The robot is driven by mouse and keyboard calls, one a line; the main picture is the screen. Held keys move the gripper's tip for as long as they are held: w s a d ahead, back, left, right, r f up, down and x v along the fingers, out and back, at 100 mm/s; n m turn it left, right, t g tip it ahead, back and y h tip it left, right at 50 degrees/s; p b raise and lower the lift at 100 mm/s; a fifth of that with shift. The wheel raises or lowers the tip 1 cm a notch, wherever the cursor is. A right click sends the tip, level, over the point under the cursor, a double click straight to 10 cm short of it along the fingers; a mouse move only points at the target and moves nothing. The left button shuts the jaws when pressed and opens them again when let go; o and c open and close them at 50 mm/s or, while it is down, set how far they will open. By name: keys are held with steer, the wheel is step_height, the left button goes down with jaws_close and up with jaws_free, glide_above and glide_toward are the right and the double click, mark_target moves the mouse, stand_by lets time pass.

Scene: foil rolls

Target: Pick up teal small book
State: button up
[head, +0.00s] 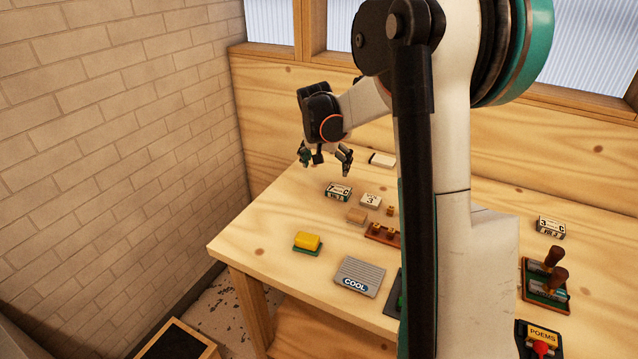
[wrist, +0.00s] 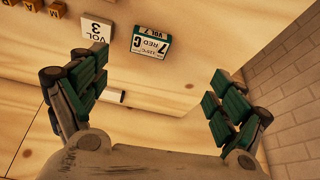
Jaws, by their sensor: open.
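A small book with a dark teal edge and a pale cover reading "7 RED C" (head: 339,192) lies on the wooden table, below and slightly right of my gripper in the head view. The wrist view shows this book (wrist: 151,41) at the top, with "VOL 2" on its teal edge. My gripper (head: 325,160) hovers above the table toward its back left. It is open, and the wrist view shows bare table between its green-padded fingers (wrist: 160,88). The book lies beyond the fingertips, apart from them.
A white "VOL 3" block (head: 371,201) sits close beside the book. A white item (head: 382,159) lies behind. A yellow block (head: 307,241) on a green base and a grey "COOL" item (head: 359,277) lie nearer the front. A brick wall (head: 120,130) stands left. My arm hides the table's middle.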

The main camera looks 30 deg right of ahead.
steer(key=w+d+f, duration=0.1)
steer(key=d+f, duration=0.2)
steer(key=b, duration=0.2)
glide_above(338, 190)
steer(key=s+a, duration=0.2)
steer(key=shift+m, duration=0.4)
steer(key=f, duration=0.7)
steer(key=shift+a, duration=0.2)
steer(key=shift+g, duration=0.3)
steer(key=shift+b+x, duration=1.4)
steer(key=shift+x, duration=1.55)
steer(key=shift+w+r, duration=0.15)
steer(key=shift+w, duration=0.05)
steer(key=c, duration=1.2)
